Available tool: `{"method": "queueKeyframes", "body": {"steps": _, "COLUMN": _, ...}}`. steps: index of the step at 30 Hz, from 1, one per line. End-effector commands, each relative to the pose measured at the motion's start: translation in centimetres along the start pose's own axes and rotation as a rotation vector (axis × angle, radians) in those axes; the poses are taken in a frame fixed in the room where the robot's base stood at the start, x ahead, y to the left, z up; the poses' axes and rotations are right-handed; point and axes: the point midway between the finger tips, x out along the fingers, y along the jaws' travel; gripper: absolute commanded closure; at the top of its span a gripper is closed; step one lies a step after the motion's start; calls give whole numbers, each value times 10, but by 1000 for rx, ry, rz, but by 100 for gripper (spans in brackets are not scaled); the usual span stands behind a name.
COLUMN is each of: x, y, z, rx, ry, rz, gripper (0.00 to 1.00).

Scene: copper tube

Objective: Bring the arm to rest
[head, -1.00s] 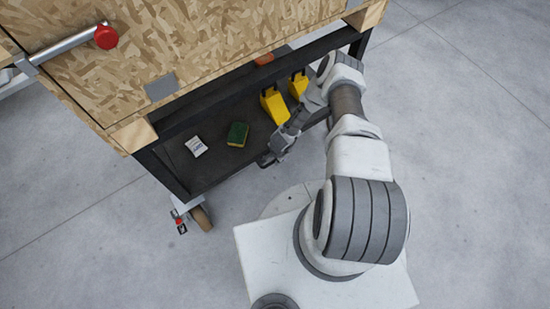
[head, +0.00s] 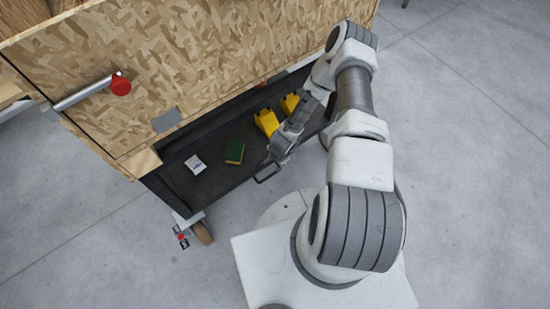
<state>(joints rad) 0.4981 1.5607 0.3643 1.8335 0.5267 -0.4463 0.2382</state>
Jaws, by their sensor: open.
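My arm (head: 360,160) rises from my white base and bends at an elbow near the cart's right corner. Its forearm folds back down and to the left. My gripper (head: 267,173) is at the end of it, over the front edge of the cart's dark lower shelf (head: 205,188). The dark fingers are small in the picture and apart, and I see nothing held between them. Whether the gripper touches the shelf edge cannot be told.
The shelf holds a white card-like item (head: 195,164), a green and yellow sponge (head: 235,152) and two yellow items (head: 266,121). The chipboard cart top (head: 200,60) has a metal bar with a red knob (head: 120,86). Grey floor (head: 470,150) is clear at the right.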

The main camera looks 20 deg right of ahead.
Motion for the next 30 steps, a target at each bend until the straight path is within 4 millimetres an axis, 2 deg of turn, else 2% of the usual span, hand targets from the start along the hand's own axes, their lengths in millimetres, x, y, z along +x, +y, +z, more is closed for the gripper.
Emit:
{"method": "queueKeyframes", "body": {"steps": 1, "x": -8, "y": 0, "z": 0, "rx": 0, "ry": 0, "rz": 0, "gripper": 53}}
{"method": "queueKeyframes", "body": {"steps": 6, "x": -15, "y": 1, "z": 0, "rx": 1, "ry": 0, "rz": 1, "gripper": 53}}
{"method": "queueKeyframes", "body": {"steps": 30, "x": -14, "y": 1, "z": 0, "rx": 1, "ry": -1, "rz": 2, "gripper": 53}}
